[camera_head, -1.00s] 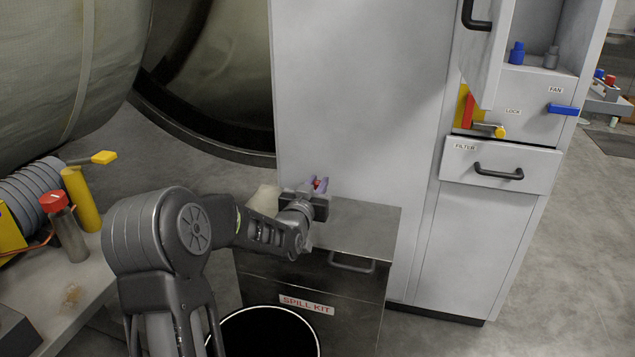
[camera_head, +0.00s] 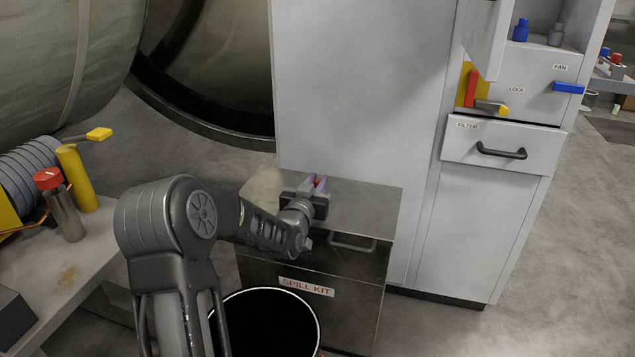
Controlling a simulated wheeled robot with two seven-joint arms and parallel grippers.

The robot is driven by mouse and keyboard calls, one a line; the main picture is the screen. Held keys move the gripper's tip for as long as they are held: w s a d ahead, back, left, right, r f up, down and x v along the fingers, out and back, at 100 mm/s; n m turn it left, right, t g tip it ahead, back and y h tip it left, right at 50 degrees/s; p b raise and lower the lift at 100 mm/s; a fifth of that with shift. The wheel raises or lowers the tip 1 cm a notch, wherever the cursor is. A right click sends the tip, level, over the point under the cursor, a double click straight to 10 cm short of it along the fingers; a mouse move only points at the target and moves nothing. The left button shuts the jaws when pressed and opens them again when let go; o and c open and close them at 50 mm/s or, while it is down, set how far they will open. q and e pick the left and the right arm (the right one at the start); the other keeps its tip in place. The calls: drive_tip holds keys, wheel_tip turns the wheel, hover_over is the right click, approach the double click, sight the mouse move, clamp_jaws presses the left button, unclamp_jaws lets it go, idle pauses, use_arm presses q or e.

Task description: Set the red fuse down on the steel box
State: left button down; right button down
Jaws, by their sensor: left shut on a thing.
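My left gripper (camera_head: 315,186) reaches over the top of the steel box (camera_head: 365,205), which carries a SPILL KIT label and a front handle. The gripper is shut on the red fuse (camera_head: 318,182); only a small bit of red shows between the purplish fingertips. The fuse is near the box's left back part. I cannot tell whether it touches the top. My right gripper is not in view.
A black bin (camera_head: 265,325) stands before the box. A grey cabinet (camera_head: 350,100) rises behind it. The right part of the box top is bare.

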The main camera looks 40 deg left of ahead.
use_arm(q)
drive_tip(key=shift+f+b, duration=0.6)
drive_tip(key=c, duration=1.3)
unclamp_jaws()
drive_tip(key=shift+o, duration=0.2)
drive_tip(key=shift+r, duration=0.1)
drive_tip(key=shift+s+d, duration=0.15)
drive_tip(key=shift+s, duration=0.2)
drive_tip(key=p+v, duration=0.2)
drive_tip(key=v, duration=0.5)
drive_tip(key=shift+s, duration=0.1)
